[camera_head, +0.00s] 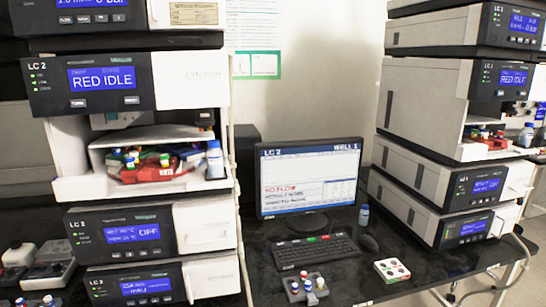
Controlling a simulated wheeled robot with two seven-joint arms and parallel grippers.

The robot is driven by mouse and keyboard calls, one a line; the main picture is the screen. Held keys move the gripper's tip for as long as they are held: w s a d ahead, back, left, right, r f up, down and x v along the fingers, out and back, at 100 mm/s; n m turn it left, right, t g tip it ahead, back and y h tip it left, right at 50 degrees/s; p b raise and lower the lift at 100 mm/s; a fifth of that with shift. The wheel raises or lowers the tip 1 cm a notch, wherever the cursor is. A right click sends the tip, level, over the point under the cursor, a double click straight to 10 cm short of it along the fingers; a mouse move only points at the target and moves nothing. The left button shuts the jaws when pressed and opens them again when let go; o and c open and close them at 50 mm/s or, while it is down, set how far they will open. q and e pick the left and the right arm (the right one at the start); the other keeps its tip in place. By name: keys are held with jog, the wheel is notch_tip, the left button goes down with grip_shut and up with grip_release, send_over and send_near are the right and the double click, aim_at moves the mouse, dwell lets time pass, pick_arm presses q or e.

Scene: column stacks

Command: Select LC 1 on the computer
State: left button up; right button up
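The computer's monitor (309,178) stands on the dark bench between two instrument stacks. Its screen reads LC 2 at top left and WELL 1 at top right, with red NO FLOW text lower down. A black keyboard (298,256) lies in front of it, with a few red and green keys along its far side. A dark mouse (369,243) lies to the right of the keyboard. Neither of my grippers is in view.
The left stack (192,80) is labelled LC 2 and shows RED IDLE; the right stack (425,95) also shows RED IDLE. A vial holder (305,290), a white button box (392,270) and a small bottle (364,216) stand near the keyboard.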

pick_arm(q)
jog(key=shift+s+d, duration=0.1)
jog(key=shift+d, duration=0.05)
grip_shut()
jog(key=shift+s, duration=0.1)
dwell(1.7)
